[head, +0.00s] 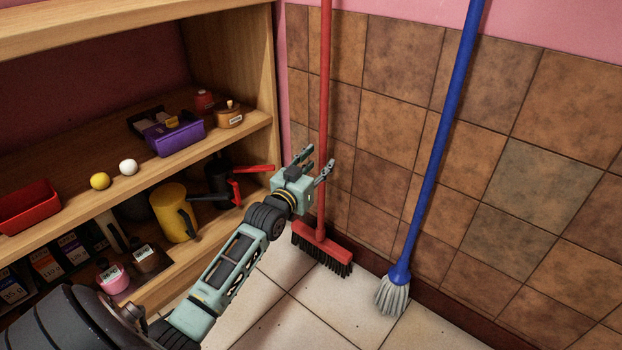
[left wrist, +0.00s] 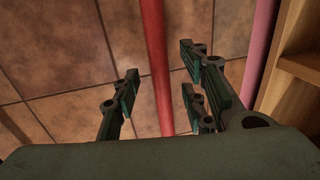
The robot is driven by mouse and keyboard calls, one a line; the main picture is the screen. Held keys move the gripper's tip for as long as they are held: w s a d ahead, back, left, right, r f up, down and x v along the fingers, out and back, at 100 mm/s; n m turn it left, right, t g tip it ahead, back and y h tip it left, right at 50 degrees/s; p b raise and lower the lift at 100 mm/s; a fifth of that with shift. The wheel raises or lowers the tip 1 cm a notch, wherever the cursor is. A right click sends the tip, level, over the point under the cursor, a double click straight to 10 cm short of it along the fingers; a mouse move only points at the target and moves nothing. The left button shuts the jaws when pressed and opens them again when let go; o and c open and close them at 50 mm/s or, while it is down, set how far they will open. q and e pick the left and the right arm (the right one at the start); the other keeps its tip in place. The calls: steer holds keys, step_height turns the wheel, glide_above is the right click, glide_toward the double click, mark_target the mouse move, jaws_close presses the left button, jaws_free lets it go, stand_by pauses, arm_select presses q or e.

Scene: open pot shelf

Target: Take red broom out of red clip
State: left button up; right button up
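The red broom (head: 325,110) stands upright against the tiled wall, its red head with dark bristles (head: 322,246) on the floor. My left gripper (head: 318,163) is open, with its fingers beside the broom's handle, about mid-height in the head view. In the left wrist view the red handle (left wrist: 155,60) passes between the open fingers (left wrist: 165,92), apart from them as far as I can see. The red clip is not in view; the top of the handle is cut off. My right gripper is not in view.
A blue mop (head: 440,140) leans on the wall to the right. A wooden shelf (head: 240,135) stands left, holding a purple basket (head: 175,138), a yellow mug (head: 172,212), a red bin (head: 28,205) and small items. Tiled floor (head: 300,310) is clear in front.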

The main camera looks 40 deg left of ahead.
mark_target(321, 161)
arm_select(q)
steer(key=shift+w+a+b, duration=0.2)
steer(key=shift+w+b, duration=0.4)
steer(key=shift+w, duration=0.95)
jaws_close()
jaws_free()
